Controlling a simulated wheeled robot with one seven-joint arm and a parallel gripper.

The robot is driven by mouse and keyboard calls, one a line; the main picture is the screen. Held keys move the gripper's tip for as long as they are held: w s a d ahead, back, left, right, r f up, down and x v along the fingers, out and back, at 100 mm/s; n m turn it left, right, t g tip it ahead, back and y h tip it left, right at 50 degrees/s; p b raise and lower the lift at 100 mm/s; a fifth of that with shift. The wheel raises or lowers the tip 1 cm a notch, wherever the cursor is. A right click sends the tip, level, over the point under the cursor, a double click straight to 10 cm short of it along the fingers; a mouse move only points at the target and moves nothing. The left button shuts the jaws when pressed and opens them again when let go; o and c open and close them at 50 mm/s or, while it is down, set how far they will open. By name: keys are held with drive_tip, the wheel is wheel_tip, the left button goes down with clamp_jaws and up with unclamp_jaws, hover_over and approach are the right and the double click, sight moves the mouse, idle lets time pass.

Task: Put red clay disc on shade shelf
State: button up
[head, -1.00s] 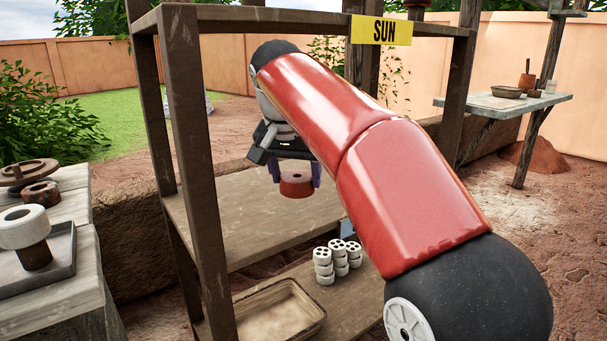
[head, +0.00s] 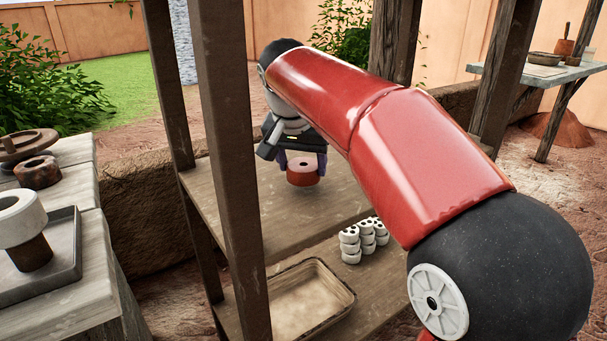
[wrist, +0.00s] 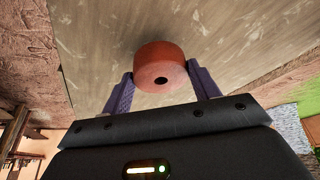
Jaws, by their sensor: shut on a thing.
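The red clay disc (head: 303,174), a thick ring with a dark centre hole, is held between the purple fingers of my gripper (head: 302,166). In the wrist view the disc (wrist: 158,65) sits between the fingertips of my gripper (wrist: 162,85). Beneath it is the wooden shelf (head: 225,200) of the dark-posted rack. A faint shadow lies just under the disc, so it seems to hang a little above the board. No label shows on this shelf, so I cannot tell from the picture whether it is the shade shelf.
A lower board carries stacked white pieces with holes (head: 350,245) and a shallow wooden tray (head: 345,290). A rack post (head: 230,150) stands in front at the left. A side table (head: 85,250) holds a white ring on a spindle. The board around the disc is clear.

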drive_tip(key=shift+f, duration=1.1)
drive_tip(key=shift+f, duration=0.1)
drive_tip(key=o, duration=1.1)
